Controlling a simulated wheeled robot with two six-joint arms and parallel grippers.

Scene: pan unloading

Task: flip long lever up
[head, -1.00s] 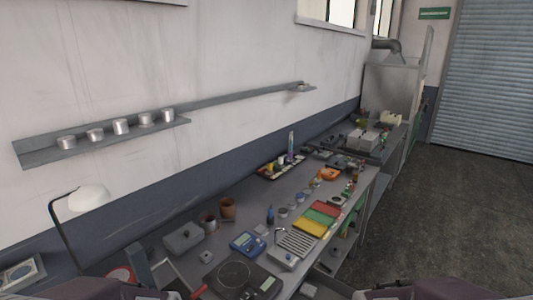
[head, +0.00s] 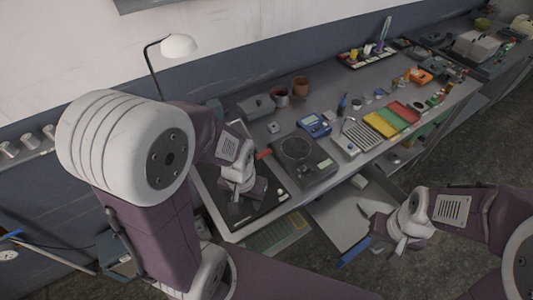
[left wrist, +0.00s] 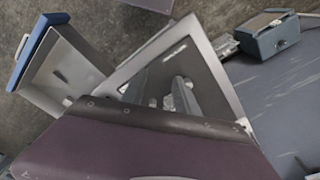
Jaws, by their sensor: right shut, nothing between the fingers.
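My left gripper (head: 238,198) is low over a dark panel with a pale frame (head: 222,217) at the front left of the bench. Its fingers are mostly hidden in the head view. In the left wrist view, grey elongated shapes (left wrist: 184,95) show over the framed panel (left wrist: 209,68); I cannot tell whether they are fingers or a lever. A small red piece (head: 263,154) shows at the panel's far edge; I cannot tell if it belongs to the long lever. No lever is clearly seen. My right gripper (head: 386,242) is shut and empty, near an open drawer.
The open drawer (head: 335,217) has a blue front (head: 354,252). A black scale (head: 304,160) stands right of the panel.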

